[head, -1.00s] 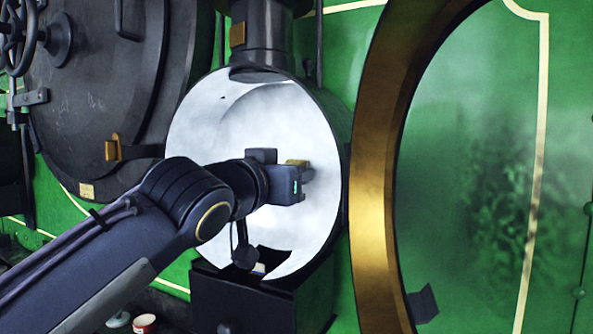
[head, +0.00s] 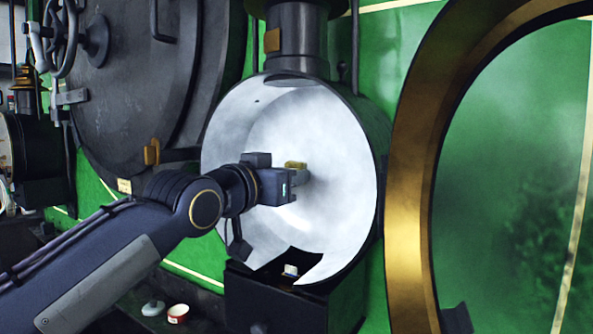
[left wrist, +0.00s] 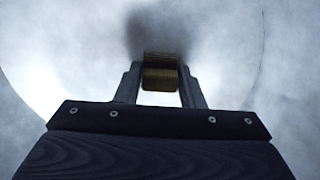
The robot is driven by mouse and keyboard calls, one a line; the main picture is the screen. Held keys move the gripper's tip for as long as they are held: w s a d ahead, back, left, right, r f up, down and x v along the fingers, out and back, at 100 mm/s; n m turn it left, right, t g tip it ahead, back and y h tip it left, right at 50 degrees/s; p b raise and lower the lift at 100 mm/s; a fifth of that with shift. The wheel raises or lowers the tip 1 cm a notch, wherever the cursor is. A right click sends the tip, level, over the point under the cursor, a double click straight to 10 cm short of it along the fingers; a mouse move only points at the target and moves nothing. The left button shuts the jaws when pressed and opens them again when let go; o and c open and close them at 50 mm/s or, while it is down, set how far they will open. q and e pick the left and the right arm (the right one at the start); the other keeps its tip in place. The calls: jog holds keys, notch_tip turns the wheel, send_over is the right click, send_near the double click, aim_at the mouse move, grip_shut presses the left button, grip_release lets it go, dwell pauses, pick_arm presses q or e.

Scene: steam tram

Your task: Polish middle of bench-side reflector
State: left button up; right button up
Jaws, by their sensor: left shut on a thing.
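The round silvery reflector (head: 330,130) sits inside the dark lamp housing in the middle of the head view; its surface looks cloudy, with grey smears. My left gripper (head: 300,182) is in front of its middle, shut on a small yellow-brown pad (head: 295,165). The left wrist view shows the pad (left wrist: 162,77) between the two fingers, facing the reflector, with a dark shadow just above it. Whether the pad touches the surface I cannot tell. My arm covers the reflector's lower left part. My right gripper is not in view.
The brass-rimmed glass door (head: 408,180) stands open on the right. A small white piece (head: 290,270) shows in the dark notch at the reflector's bottom. A red-and-white tin (head: 178,313) and a grey lidded item (head: 152,307) lie below. A round dark door (head: 130,80) is at left.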

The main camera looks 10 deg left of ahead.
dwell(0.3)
pick_arm(q)
jog(key=b+v, duration=0.2)
jog(key=v, duration=0.4)
jog(key=shift+s, duration=0.15)
dwell(0.4)
jog(key=b+v, duration=0.1)
jog(key=v, duration=0.2)
jog(key=shift+r, duration=0.1)
dwell(0.5)
